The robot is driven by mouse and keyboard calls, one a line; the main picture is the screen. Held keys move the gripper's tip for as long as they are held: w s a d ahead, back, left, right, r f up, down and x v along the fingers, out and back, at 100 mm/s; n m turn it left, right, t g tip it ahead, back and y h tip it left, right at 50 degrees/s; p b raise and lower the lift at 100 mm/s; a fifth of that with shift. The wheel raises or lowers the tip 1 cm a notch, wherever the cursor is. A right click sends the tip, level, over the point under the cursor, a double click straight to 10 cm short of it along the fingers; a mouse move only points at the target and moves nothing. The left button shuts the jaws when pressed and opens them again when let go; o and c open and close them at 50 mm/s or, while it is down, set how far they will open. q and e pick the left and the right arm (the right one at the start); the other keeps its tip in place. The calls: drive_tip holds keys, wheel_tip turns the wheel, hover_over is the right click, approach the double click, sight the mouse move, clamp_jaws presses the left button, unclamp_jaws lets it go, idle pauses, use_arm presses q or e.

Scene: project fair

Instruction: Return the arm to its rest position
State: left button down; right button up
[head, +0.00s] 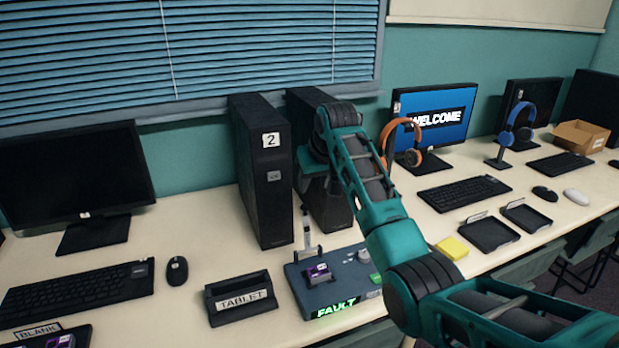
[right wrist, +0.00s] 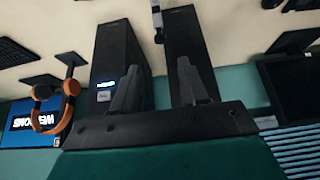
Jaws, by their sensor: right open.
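My right arm (head: 375,190), teal and dark grey, comes in from the lower right and reaches up over the desk. My right gripper (head: 322,195) is in front of the second black computer tower (head: 308,98), partly hiding it. In the right wrist view its two grey fingers (right wrist: 158,88) are apart, with nothing held between them. Both towers show behind the fingers there, upside down. My left gripper is in neither view.
Below my gripper, a dark box reading FAULT (head: 312,300) holds a purple-and-white piece (head: 318,273). Orange headphones (head: 386,137) hang close right of my arm. A WELCOME monitor (head: 455,115) stands behind.

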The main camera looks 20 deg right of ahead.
drive_tip(key=shift+f, duration=0.1)
drive_tip(key=s+f, duration=0.3)
drive_tip(key=f, duration=0.3)
drive_tip(key=s+f+t, duration=0.1)
drive_tip(key=s+f, duration=0.3)
drive_tip(key=f, duration=0.3)
drive_tip(key=s+f+t, duration=0.1)
drive_tip(key=s+f, duration=0.3)
drive_tip(key=f, duration=0.3)
drive_tip(key=shift+s+a+f+n, duration=0.1)
drive_tip(key=shift+a+n, duration=0.25)
drive_tip(key=shift+n, duration=0.05)
drive_tip(key=s+a+f+t+y, duration=0.1)
drive_tip(key=s+a+f, duration=0.1)
drive_tip(key=s, duration=0.9)
drive_tip(key=s+a+f+n+t, duration=0.1)
drive_tip(key=s+a+f+t, duration=0.1)
drive_tip(key=s, duration=1)
drive_tip(key=shift+s+a+f+y, duration=0.2)
drive_tip(key=shift+a+f+y, duration=0.25)
drive_tip(key=shift+a, duration=0.2)
